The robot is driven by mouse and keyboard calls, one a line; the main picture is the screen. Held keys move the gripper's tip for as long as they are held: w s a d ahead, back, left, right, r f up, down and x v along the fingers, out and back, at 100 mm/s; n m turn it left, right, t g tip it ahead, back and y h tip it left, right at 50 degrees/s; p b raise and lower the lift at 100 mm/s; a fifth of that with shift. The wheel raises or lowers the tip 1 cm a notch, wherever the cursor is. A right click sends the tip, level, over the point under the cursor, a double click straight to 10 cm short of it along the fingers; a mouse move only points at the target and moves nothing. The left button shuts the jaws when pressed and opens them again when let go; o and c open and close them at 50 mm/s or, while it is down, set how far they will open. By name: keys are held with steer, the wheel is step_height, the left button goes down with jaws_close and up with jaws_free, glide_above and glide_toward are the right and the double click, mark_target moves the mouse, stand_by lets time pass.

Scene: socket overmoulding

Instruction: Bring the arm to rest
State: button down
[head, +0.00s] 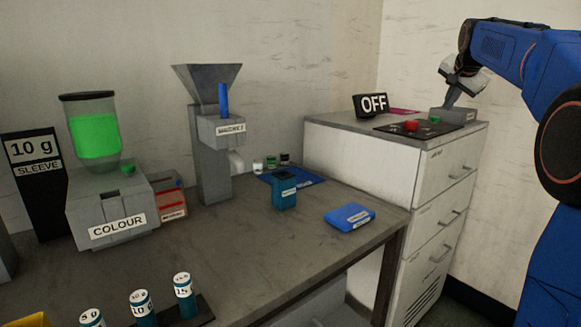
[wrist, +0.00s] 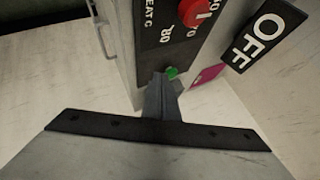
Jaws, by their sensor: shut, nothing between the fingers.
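My blue arm (head: 510,50) reaches in from the right above the white drawer cabinet (head: 360,155). My gripper (head: 449,102) points down over the cabinet's right rear part, and its fingers are together and empty. In the wrist view, the shut fingers (wrist: 160,78) are seen end on, and their tips appear beside a small green button (wrist: 172,72). I cannot tell whether they touch it. The green button also shows in the head view (head: 435,119).
The dark control panel (head: 395,128) on the cabinet has a red knob (head: 411,126). Behind it stand an OFF sign (head: 373,104) and a magenta item (head: 404,111). The grey table (head: 250,245) on the left holds a colour dispenser (head: 110,205), a hopper machine (head: 208,165), a teal container (head: 285,193) and a blue block (head: 350,217).

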steer(key=s+a+f+n+g+y, duration=0.1)
steer(key=s+a+f+n, duration=0.1)
steer(key=s+a+f, duration=0.5)
steer(key=s+a+f+n, duration=0.2)
steer(key=s+a, duration=0.1)
steer(key=s, duration=0.7)
steer(key=s+a+f+n+g+y, duration=0.1)
steer(key=s+a+f+n, duration=0.1)
steer(key=s+a+f, duration=0.5)
steer(key=s+a+f+n+g, duration=0.1)
steer(key=s+a+f+n, duration=0.1)
steer(key=s+f, duration=0.8)
steer(key=s+a+f+n+g, duration=0.1)
steer(key=s+f+n, duration=0.3)
steer(key=s+f, duration=0.7)
steer(key=s+a, duration=0.1)
steer(key=s, duration=0.5)
steer(key=shift+a+y, duration=0.3)
steer(key=shift+a, duration=0.1)
steer(key=shift+s+r, duration=0.1)
